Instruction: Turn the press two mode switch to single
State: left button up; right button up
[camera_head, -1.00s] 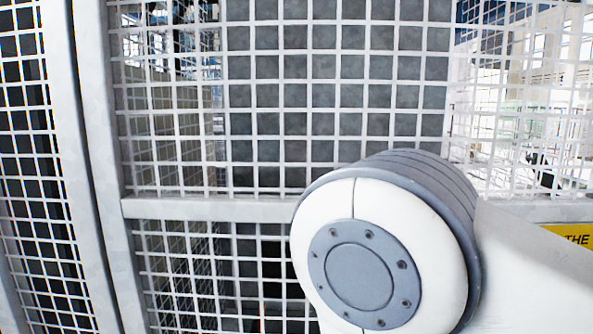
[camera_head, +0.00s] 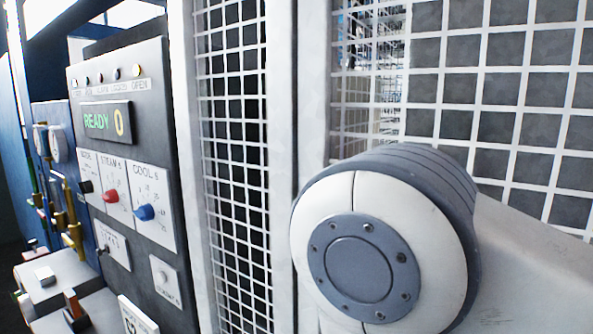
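A grey control panel (camera_head: 150,60) stands at the left of the head view, seen at a slant. Its display (camera_head: 106,122) reads READY 0. Below it are a black knob (camera_head: 86,187) under a label that looks like MODE, a red knob (camera_head: 111,196) marked STEAM, and a blue knob (camera_head: 145,212) marked COOL. The setting of the black knob is too small to read. Which press this panel belongs to is not clear. A white and grey joint of my arm fills the lower right middle. Neither of my grippers is in view.
A wire mesh fence with grey posts (camera_head: 308,120) stands right of the panel. A white button (camera_head: 161,275) and a small switch plate (camera_head: 112,245) sit low on the panel. Gauges (camera_head: 58,143), brass pipes and valves crowd the far left. White boxes (camera_head: 60,275) stand below them.

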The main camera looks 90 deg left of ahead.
aim_at(86, 187)
jog(key=z, duration=0.05)
jog(key=k, duration=2.8)
jog(key=u, duration=2.4)
